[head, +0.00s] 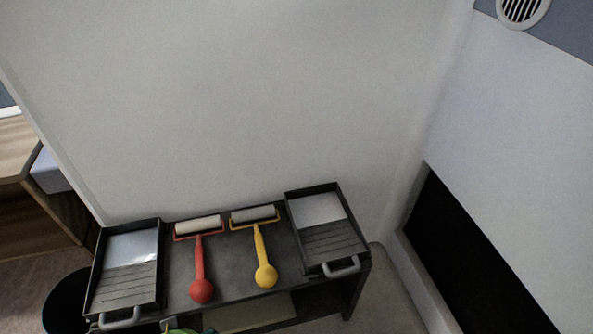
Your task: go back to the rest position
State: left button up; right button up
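Neither my left nor my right gripper shows in the head view. A dark grey bench (235,284) stands against the pale wall at the bottom of the picture. On it lie a red-handled paint roller (200,268) and a yellow-handled paint roller (263,257), side by side with their pale roller heads toward the wall. A black paint tray (128,270) sits at the bench's left end, and another black paint tray (327,232) sits at its right end. Both trays have a grey handle at the near side and hold something pale.
A black rounded object (66,302) stands left of the bench, partly cut off. Something green (182,331) shows at the bottom edge. Wooden furniture (30,190) is at the far left. Right of the bench is bare floor (385,300), then a wall with a dark opening (470,260).

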pick_arm(q)
notch_tip(320, 180, down, 17)
jog(key=s+g+p, duration=0.1)
jog(key=s+p, duration=0.1)
jog(key=p, duration=0.2)
jog(key=s+a+f+p, duration=0.1)
jog(key=s+f+p, duration=0.1)
jog(key=s+f, duration=0.3)
jog(key=s+a+f+g+p, duration=0.1)
jog(key=s+f+p, duration=0.1)
jog(key=s+f, duration=0.4)
jog(key=s, duration=0.4)
jog(key=shift+s+a+m+g, duration=0.25)
jog(key=shift+s+m+g, duration=0.05)
jog(key=shift+s, duration=0.05)
pick_arm(e)
jog(key=s+r, duration=0.3)
jog(key=r, duration=0.5)
jog(key=shift+g, duration=0.4)
jog(key=shift+d, duration=0.1)
